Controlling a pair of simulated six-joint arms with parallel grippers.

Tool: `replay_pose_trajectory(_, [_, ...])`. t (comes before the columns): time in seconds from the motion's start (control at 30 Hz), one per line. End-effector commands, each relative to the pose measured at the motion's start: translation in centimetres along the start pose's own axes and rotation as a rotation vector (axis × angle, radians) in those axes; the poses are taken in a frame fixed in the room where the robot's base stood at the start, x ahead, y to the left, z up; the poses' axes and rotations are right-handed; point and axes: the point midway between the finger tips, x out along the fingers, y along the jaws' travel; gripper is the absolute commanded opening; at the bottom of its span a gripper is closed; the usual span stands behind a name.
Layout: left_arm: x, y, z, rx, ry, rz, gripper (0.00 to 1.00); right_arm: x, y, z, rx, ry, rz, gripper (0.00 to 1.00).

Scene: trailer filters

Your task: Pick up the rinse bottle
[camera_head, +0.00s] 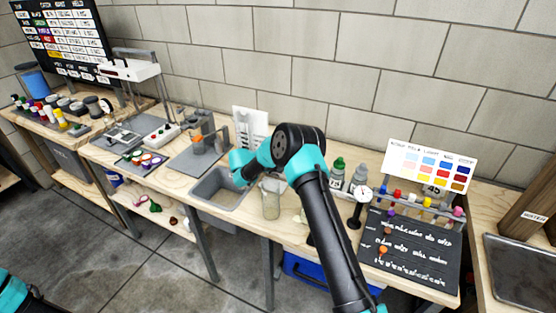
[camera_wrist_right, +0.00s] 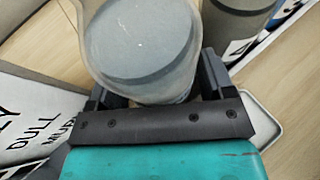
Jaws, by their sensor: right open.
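In the right wrist view, a rounded, translucent grey vessel (camera_wrist_right: 140,45) sits between the fingers of my right gripper (camera_wrist_right: 155,82). It may be the rinse bottle, but its label is not visible. The fingers stand open on either side of it; I cannot tell whether either touches. A darker grey bottle (camera_wrist_right: 235,22) with a white label stands just to the right. In the head view my right arm reaches over the bench by the grey sink, and its fingers are hidden. Only a teal part of my left arm shows at the lower left.
In the head view a clear jar (camera_head: 270,198) stands right of the sink (camera_head: 221,186). A green-capped bottle (camera_head: 337,172) and a grey bottle (camera_head: 359,178) stand right of my arm, near a black-based dial stand (camera_head: 357,207). A dark board (camera_head: 408,249) lies at the right.

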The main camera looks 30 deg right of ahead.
Motion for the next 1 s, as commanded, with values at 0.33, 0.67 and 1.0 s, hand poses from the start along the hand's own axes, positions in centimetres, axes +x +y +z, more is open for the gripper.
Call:
replay_pose_trajectory(0.33, [0.0, 0.0, 0.0, 0.0, 0.0, 0.0, 0.43, -0.04, 0.0, 0.02, 0.0, 0.0, 0.0, 0.71])
replay_pose_trajectory(0.67, [0.0, 0.0, 0.0, 0.0, 0.0, 0.0, 0.43, -0.05, -0.01, 0.03, 0.0, 0.0, 0.0, 0.39])
replay_pose_trajectory(1.0, [0.0, 0.0, 0.0, 0.0, 0.0, 0.0, 0.43, -0.08, 0.02, 0.13, 0.001, -0.001, 0.0, 0.27])
